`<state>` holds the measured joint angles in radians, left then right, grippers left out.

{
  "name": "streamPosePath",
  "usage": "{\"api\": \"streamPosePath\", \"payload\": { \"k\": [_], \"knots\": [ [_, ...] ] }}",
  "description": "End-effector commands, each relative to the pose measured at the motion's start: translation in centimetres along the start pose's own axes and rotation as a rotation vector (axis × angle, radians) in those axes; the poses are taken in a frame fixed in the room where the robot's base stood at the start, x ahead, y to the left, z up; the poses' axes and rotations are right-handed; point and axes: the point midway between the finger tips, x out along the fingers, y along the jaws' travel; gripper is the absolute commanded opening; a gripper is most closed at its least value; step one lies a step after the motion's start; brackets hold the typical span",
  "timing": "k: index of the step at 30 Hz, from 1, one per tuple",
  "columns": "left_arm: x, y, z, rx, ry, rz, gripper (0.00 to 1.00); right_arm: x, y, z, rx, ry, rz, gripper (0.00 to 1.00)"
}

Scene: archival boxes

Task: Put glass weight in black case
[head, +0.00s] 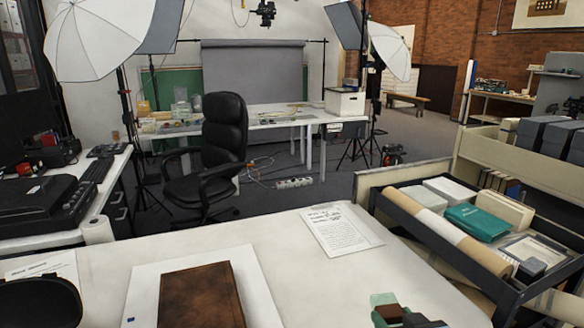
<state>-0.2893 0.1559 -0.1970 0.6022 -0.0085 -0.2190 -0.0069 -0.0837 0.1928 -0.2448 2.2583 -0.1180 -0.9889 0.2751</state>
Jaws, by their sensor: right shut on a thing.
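A pale green, see-through glass weight (383,299) shows at the bottom edge, right of centre. My right gripper (402,318) is at the same spot, shut on it, over the near part of the pale table. The picture's lower edge cuts off most of the gripper. A black case (40,304) with a rounded rim and a dark inside stands at the bottom left corner, partly cut off. The gripper and the weight are well to the right of it, apart from it. My left gripper is not in view.
A brown leather book (201,297) lies on a white sheet (262,294) between case and gripper. A printed page (340,229) lies farther back. A dark tray (408,214) with boxes, a roll and a teal box (477,222) stands at right.

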Motion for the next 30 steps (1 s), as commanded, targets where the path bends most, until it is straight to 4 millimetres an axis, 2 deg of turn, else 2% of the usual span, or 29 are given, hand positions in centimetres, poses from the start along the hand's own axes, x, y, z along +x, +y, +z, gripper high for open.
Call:
{"api": "streamPosePath", "payload": {
  "k": [1, 3, 6, 10, 13, 17, 24, 30],
  "knots": [
    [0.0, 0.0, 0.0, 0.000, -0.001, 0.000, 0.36, -1.1, 0.3, -0.4, 0.014, 0.006, 0.022, 0.15],
    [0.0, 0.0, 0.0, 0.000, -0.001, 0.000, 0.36, -2.2, 0.8, -0.6, 0.029, 0.008, 0.048, 0.15],
    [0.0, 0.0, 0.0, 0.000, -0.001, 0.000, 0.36, -3.0, 1.2, -0.9, 0.042, 0.010, 0.071, 0.15],
    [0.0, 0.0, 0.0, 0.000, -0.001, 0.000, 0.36, -3.3, 1.4, -0.9, 0.048, 0.010, 0.079, 0.15],
    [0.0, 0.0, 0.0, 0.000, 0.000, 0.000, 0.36, -2.8, 1.2, -0.8, 0.041, 0.008, 0.069, 0.15],
    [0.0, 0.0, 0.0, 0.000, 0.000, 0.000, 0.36, -0.5, 0.3, -0.2, 0.009, 0.001, 0.018, 0.15],
    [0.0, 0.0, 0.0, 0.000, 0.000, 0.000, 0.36, 5.8, -1.5, 1.4, -0.053, -0.001, -0.121, 0.15],
    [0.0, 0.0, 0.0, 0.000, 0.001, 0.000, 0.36, 9.0, -2.0, 2.3, -0.068, 0.007, -0.182, 0.15]
  ]
}}
